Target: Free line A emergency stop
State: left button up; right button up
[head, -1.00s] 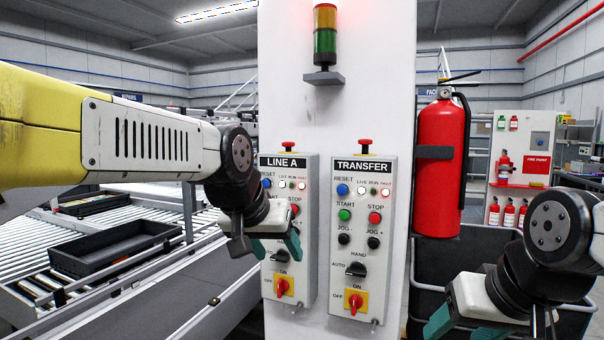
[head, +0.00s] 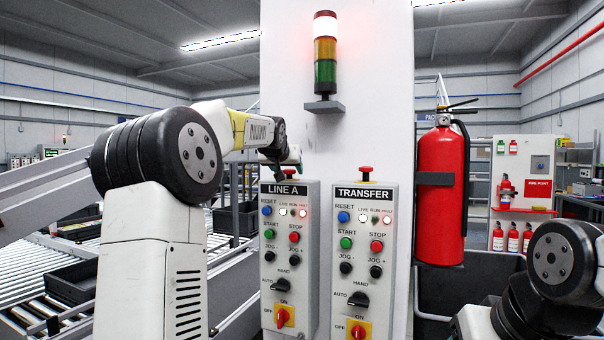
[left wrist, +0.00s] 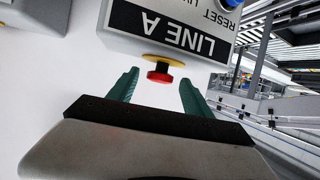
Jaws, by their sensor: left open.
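The line A emergency stop is a red mushroom button (head: 289,172) on top of the grey LINE A box (head: 270,215). In the left wrist view the button (left wrist: 160,76) shows red with a yellow collar, under the upside-down LINE A label (left wrist: 165,25). My left gripper (head: 291,160) is at the button in the head view, small and partly hidden by its own wrist. In the left wrist view its two green fingers are open, one on each side of the button, with gaps and no visible contact. My right gripper (head: 472,322) is cut off at the bottom right; its fingers are out of view.
The TRANSFER box (head: 364,200), with its own red button (head: 366,170), stands just right of LINE A. Both hang on a white column (head: 380,100) with a stack light (head: 325,60), its top red lit. A fire extinguisher (head: 440,190) is at right. Roller conveyors (head: 50,300) are at left.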

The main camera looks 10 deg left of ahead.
aim_at(290, 171)
pick_arm(q)
jog(key=shift+x, duration=1.5)
grip_shut()
jog(key=shift+r, duration=0.9)
grip_release()
jog(key=shift+f, duration=0.1)
jog(key=v, duration=0.7)
jog(key=shift+s+r, duration=0.2)
jog(key=shift+s, duration=0.15)
